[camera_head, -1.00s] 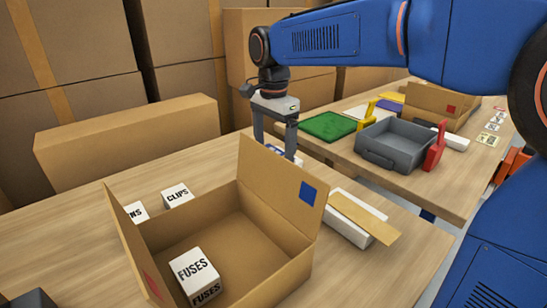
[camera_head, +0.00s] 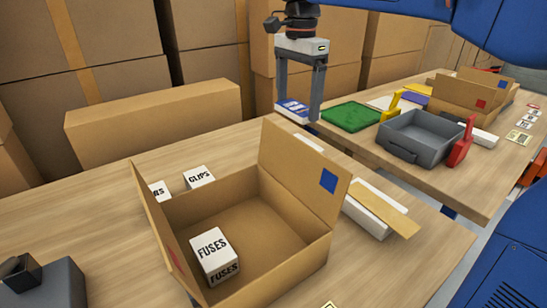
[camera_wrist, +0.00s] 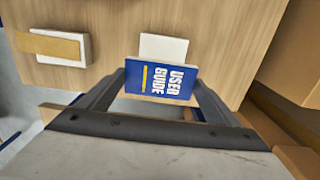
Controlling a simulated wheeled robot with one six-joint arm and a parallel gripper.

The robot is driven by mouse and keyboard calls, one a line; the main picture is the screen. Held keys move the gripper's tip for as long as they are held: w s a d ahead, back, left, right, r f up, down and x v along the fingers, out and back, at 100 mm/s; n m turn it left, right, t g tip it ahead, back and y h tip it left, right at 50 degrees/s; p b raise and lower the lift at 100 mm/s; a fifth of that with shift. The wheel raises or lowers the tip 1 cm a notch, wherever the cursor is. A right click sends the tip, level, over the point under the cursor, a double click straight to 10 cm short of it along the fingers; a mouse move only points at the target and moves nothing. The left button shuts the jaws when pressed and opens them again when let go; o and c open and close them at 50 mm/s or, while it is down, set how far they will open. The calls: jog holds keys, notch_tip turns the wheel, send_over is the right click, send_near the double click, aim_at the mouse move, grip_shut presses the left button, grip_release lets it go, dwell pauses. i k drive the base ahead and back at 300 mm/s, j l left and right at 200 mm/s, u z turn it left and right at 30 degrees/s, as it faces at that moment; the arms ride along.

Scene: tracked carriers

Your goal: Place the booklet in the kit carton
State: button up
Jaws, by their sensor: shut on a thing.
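My gripper (camera_head: 299,112) is shut on the blue booklet (camera_head: 291,107), held in the air beyond the open kit carton. In the wrist view the booklet (camera_wrist: 160,79) reads "USER GUIDE" and sits between the fingertips. The kit carton (camera_head: 290,258) stands open on the near table with its flaps up; a blue square marks the right flap and a red mark shows on the left one. A white box marked FUSES (camera_head: 214,254) is inside it, at the left; the rest of the visible floor is bare.
White boxes marked CLIPS (camera_head: 200,178) and a partly hidden one (camera_head: 157,192) stand behind the carton. A white box with a tan strip (camera_head: 372,208) lies to its right. The far table holds a grey tray (camera_head: 425,138), a green mat (camera_head: 351,116) and another carton (camera_head: 461,101).

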aim_at(264, 237)
jog(key=k+l, duration=0.25)
jog(key=k, duration=0.2)
jog(key=k+l, duration=0.25)
jog(key=k, duration=0.2)
jog(key=k+j, duration=0.1)
jog(key=k, duration=0.35)
jog(key=i+j, duration=0.1)
jog(key=j, duration=0.5)
jog(key=i, duration=0.5)
